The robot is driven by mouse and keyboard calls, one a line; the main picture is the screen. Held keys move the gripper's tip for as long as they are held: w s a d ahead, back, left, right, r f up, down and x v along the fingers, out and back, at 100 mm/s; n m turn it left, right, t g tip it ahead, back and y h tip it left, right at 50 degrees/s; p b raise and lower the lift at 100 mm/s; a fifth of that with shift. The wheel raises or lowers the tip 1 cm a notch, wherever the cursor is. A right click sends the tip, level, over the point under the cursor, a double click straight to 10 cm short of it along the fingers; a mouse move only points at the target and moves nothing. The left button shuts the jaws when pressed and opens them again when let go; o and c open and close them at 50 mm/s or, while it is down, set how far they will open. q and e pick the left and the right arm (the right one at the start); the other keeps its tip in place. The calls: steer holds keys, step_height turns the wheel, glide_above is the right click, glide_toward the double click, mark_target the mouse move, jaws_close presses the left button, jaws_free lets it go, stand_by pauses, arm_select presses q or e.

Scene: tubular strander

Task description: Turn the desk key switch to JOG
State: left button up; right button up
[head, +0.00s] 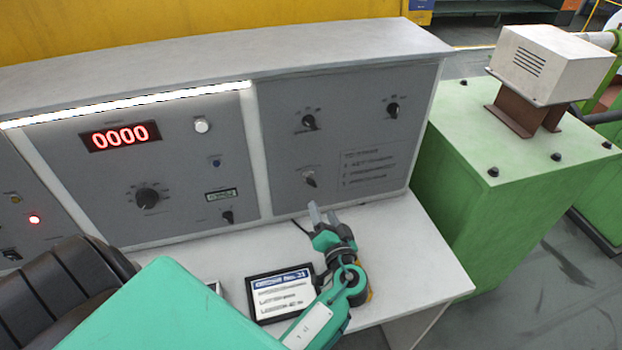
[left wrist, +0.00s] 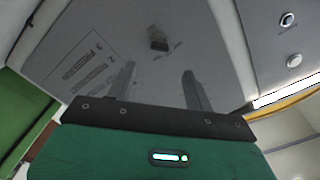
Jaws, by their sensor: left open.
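The desk key switch seems to be the small dark switch (head: 310,180) low on the right grey panel; its labels are too small to read. In the left wrist view a dark switch (left wrist: 158,44) stands out from the panel beyond my fingers, between their lines and apart from them. My left gripper (head: 322,212) is open and empty, just below and right of that switch in the head view. It also shows in the left wrist view (left wrist: 158,86). My right gripper cannot be made out.
Two dark knobs (head: 309,121) (head: 392,110) sit higher on this panel. The left panel has a red display (head: 120,136), a large knob (head: 147,198) and another switch (head: 228,216). A framed sign (head: 281,293) lies on the white desktop (head: 420,262) beside my left arm. A green machine (head: 480,200) stands right.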

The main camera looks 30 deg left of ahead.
mark_target(312, 186)
arm_select(q)
steer(key=p+x, duration=0.4)
steer(key=x, duration=0.6)
steer(key=shift+r, duration=0.1)
steer(key=shift+w+a, duration=0.25)
steer(key=shift+a, duration=0.15)
steer(key=shift+f, duration=0.2)
arm_select(e)
steer(key=r, duration=0.5)
steer(key=shift+a+r, duration=0.15)
steer(key=shift+a, duration=0.1)
steer(key=shift+d, duration=0.1)
arm_select(q)
steer(key=c, duration=1)
arm_select(e)
steer(key=shift+s+d, duration=0.1)
steer(key=shift+d, duration=0.4)
